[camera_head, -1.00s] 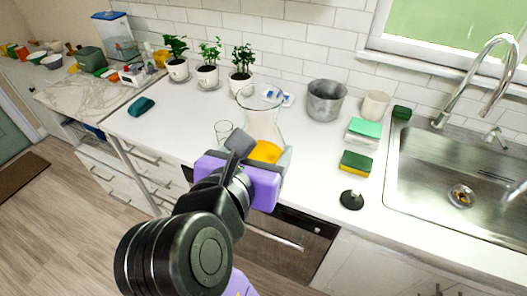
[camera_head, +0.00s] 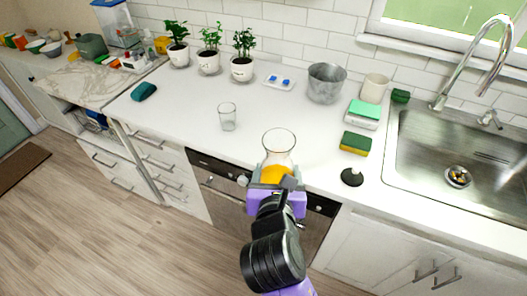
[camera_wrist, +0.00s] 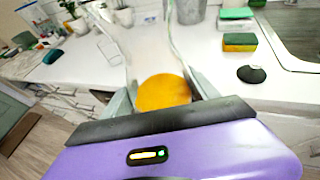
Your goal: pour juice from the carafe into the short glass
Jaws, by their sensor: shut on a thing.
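The carafe (camera_head: 278,148) is clear glass with orange juice in its lower part. My gripper (camera_head: 273,184) is shut on the carafe at the front edge of the counter in the head view. The carafe looks close to upright there. In the wrist view the carafe (camera_wrist: 150,45) rises between my fingers, with the orange juice (camera_wrist: 163,92) just ahead of the purple gripper body. The short glass (camera_head: 228,117) is clear, looks empty and stands upright on the counter, left of and behind the carafe, apart from it.
A sponge (camera_head: 355,143) and a black stopper (camera_head: 352,177) lie right of the carafe, before the sink (camera_head: 455,160). A metal pot (camera_head: 325,83), a small tray (camera_head: 279,82) and potted plants (camera_head: 242,60) stand at the back. The counter around the short glass is clear.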

